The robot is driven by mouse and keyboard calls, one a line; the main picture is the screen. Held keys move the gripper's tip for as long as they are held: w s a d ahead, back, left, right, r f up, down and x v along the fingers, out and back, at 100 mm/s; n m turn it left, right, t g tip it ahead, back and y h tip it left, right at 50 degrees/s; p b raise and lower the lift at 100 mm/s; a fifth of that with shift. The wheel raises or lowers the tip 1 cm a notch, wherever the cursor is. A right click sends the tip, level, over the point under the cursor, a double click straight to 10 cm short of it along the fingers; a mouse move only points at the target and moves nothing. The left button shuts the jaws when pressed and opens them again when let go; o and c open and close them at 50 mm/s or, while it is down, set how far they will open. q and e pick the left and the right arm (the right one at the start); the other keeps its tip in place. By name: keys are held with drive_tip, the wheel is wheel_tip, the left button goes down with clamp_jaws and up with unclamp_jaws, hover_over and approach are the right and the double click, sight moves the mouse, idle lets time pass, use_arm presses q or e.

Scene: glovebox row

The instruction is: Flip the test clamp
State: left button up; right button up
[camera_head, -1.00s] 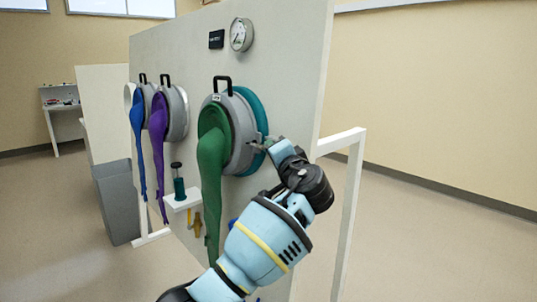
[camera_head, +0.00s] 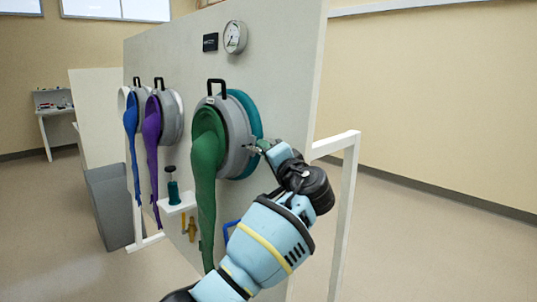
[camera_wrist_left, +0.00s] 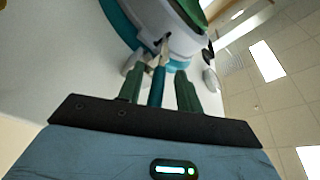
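The glove port with the green glove (camera_head: 207,160) has a grey flange (camera_head: 236,150) and a teal ring (camera_head: 254,130) against the panel. A small metal clamp (camera_head: 250,147) sits at the flange's right edge; it also shows in the left wrist view (camera_wrist_left: 160,50). My left gripper (camera_head: 261,146) is at this clamp. In the left wrist view, its two dark green fingers (camera_wrist_left: 158,80) stand apart, with a teal lever (camera_wrist_left: 157,88) in the gap between them. I cannot tell whether either finger touches it. My right gripper is not in view.
The white panel (camera_head: 285,80) carries further ports with purple (camera_head: 152,130) and blue (camera_head: 131,120) gloves, and a gauge (camera_head: 235,37). A small shelf (camera_head: 177,204) holds a teal tool (camera_head: 173,188). A grey bin (camera_head: 110,205) stands left. Floor at right is clear.

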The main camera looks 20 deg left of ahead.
use_arm(q)
drive_tip(key=v, duration=0.7)
drive_tip(key=shift+s+d, duration=0.25)
drive_tip(key=shift+s, duration=0.1)
drive_tip(key=shift+f, duration=0.1)
idle(0.3)
